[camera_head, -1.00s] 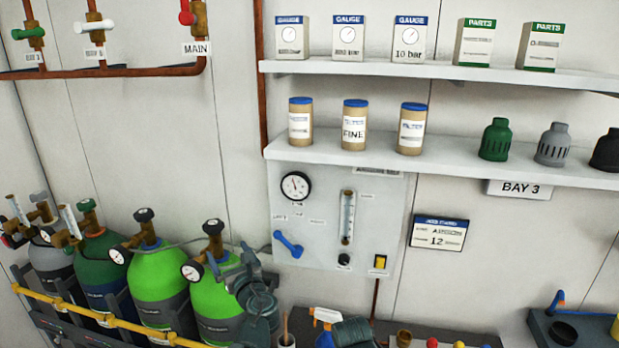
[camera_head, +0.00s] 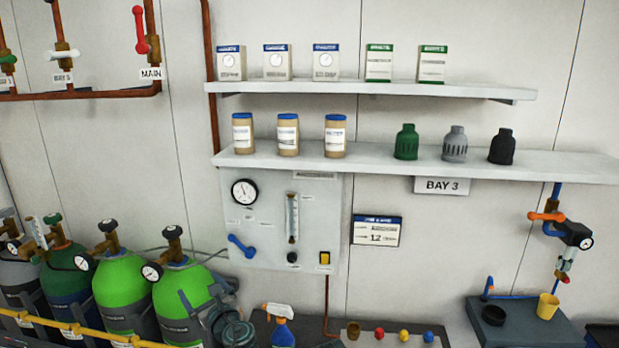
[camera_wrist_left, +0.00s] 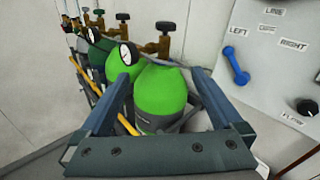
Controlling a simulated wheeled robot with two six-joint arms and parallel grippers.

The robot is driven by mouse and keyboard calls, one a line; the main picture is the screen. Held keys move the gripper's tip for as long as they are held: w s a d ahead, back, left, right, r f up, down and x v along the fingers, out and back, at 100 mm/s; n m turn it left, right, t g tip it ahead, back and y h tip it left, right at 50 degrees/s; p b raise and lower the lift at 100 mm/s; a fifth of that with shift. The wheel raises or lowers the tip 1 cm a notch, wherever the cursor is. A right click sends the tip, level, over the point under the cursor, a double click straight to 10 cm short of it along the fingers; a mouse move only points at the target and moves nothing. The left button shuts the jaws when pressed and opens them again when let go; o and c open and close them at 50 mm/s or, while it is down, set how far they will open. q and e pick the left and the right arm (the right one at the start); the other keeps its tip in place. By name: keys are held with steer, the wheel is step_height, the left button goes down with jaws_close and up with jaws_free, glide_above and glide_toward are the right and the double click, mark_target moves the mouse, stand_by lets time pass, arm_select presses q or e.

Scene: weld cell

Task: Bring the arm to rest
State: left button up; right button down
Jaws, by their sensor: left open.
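My left gripper (camera_head: 207,300) shows at the bottom of the head view, in front of the right-hand bright green cylinder (camera_head: 184,290). In the left wrist view its two fingers (camera_wrist_left: 160,82) are spread apart with nothing held between them. The bright green cylinder (camera_wrist_left: 162,98) appears behind the gap between the fingers; I cannot tell how far away it is. My right gripper is not in view.
More cylinders (camera_head: 122,285) stand to the left behind a yellow rail (camera_head: 60,325). A gauge panel (camera_head: 265,220) hangs on the wall. A spray bottle (camera_head: 281,328) stands at the bottom middle. Shelves (camera_head: 400,165) run above; a wall torch-like fitting (camera_head: 565,235) is at right.

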arm_select(q)
steer(key=s+d+f+n+g+h+b, duration=0.2)
steer(key=s+d+f+n+g, duration=0.15)
steer(key=f+n, duration=0.45)
steer(key=s+d+f+n+g+h+b, duration=0.2)
steer(key=s+d+f+n+g, duration=0.25)
steer(key=f, duration=0.45)
steer(key=s+d+f+n+g+h+b, duration=0.2)
steer(key=s+d+f+n+g+h, duration=0.3)
steer(key=s+d+f+n, duration=0.4)
steer(key=s+d+n+g, duration=0.1)
steer(key=s+d, duration=0.2)
steer(key=s, duration=0.1)
steer(key=shift+s+d+f+h, duration=0.25)
steer(key=shift+d+f+h, duration=0.05)
steer(key=shift+d+f, duration=0.1)
